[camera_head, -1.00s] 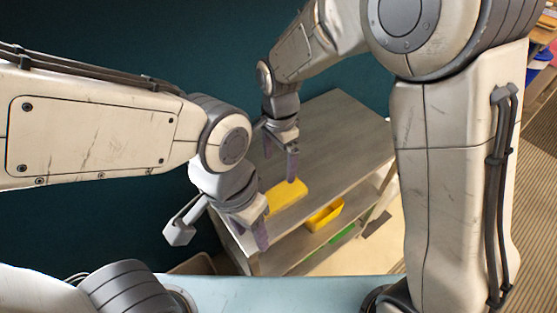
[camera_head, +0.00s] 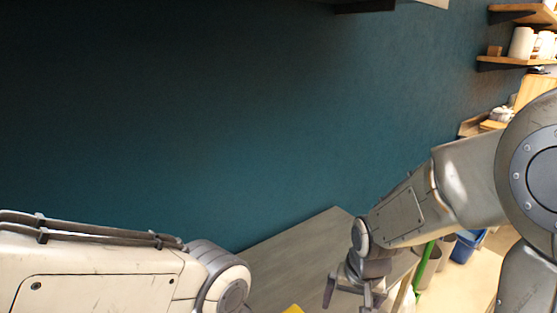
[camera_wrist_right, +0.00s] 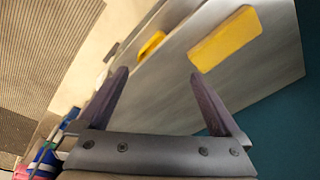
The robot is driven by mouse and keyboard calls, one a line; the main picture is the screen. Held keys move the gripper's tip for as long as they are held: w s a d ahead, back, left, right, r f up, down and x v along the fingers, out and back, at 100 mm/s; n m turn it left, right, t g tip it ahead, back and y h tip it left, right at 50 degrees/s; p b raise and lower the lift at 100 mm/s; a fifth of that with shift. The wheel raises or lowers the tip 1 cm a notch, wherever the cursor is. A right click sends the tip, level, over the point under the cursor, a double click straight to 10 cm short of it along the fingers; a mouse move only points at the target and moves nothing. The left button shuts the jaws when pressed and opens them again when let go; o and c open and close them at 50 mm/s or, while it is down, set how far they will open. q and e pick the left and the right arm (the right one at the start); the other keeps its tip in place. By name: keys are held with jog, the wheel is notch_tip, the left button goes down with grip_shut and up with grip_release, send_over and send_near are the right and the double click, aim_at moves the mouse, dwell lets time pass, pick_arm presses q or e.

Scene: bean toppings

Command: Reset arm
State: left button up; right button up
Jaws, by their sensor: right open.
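My right gripper (camera_head: 348,293) hangs over the right part of the grey table (camera_head: 290,262) in the head view. In the right wrist view, its two dark fingers (camera_wrist_right: 157,78) are spread apart with nothing between them. My left arm comes in at the lower left of the head view, and its gripper is below the frame.
A yellow block-like object (camera_wrist_right: 225,40) lies on the tabletop in the right wrist view, beyond the fingertips. A yellow container (camera_wrist_right: 150,46) shows lower down. A blue bin (camera_head: 466,247) stands beyond the table. Wall shelves (camera_head: 520,60) hold white mugs (camera_head: 522,43).

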jog(key=s+d+n, duration=0.3)
jog(key=d, duration=0.1)
jog(key=s+a+r+n+g, duration=0.1)
jog(key=s+a+r+n, duration=0.1)
jog(key=s+a, duration=0.5)
jog(key=s+a+r+n+g, duration=0.1)
jog(key=s+a+r+n, duration=0.2)
jog(key=s+a+n, duration=0.2)
jog(key=shift+s+a+r+y, duration=0.3)
jog(key=shift+s+a+y, duration=0.1)
jog(key=shift+s+a, duration=0.5)
